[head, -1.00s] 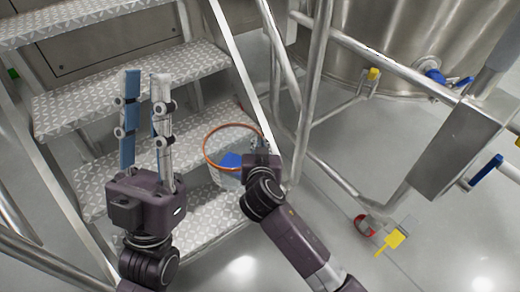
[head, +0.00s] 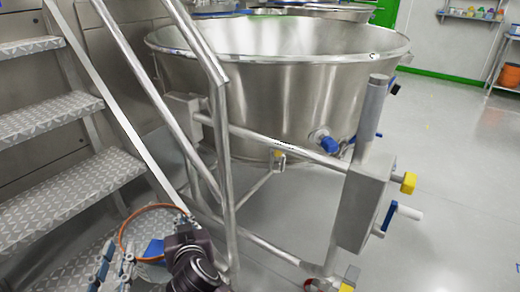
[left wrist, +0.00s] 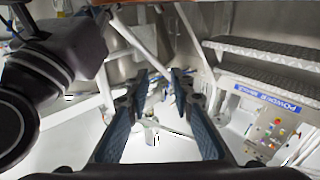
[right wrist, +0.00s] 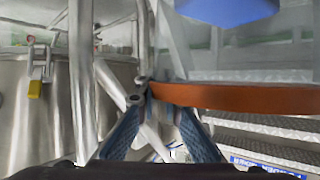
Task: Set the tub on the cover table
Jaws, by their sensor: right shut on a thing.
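The tub (head: 122,233) is clear with an orange rim, low in the head view in front of the steps. Something blue (head: 153,250) shows inside it. My right gripper (head: 182,228) is shut on its rim. In the right wrist view the orange rim (right wrist: 240,97) runs from between the closed fingertips (right wrist: 141,92), and the blue thing (right wrist: 228,10) is above. My left gripper (head: 112,262) is beside the tub, partly cut off; in the left wrist view (left wrist: 160,78) its fingers are apart with nothing between. I cannot identify the cover table for certain.
Metal steps (head: 55,125) with handrails stand at the left. A large steel vessel (head: 285,85) on a tubular frame fills the middle, with a valve box (head: 362,205) in front. Open grey floor (head: 450,190) lies right. A rack (head: 505,100) stands far right.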

